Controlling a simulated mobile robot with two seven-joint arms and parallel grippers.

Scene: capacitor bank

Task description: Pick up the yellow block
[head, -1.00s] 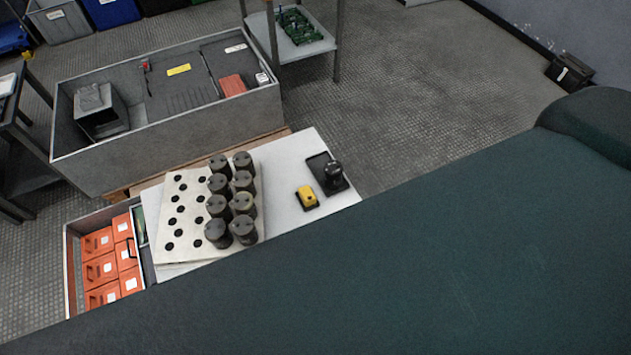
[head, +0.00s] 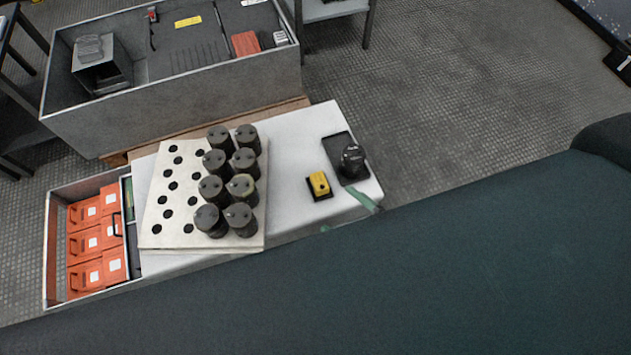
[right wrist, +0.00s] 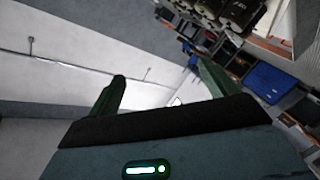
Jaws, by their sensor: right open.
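The small yellow block (head: 319,184) sits on a dark base on the white table (head: 294,165), right of the capacitors. My right gripper (head: 345,214) shows only its green fingertips, which poke out past my dark arm just below and right of the block. In the right wrist view its two fingers (right wrist: 163,84) stand wide apart with nothing between them. I cannot see the block in the right wrist view. My left gripper is in neither view.
A white perforated board (head: 167,205) holds several dark capacitors (head: 227,180) left of the block. A black knob-like item (head: 352,161) in a dark tray (head: 336,144) stands close on its right. An orange-filled crate (head: 51,245) and a large grey bin (head: 180,98) border the table.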

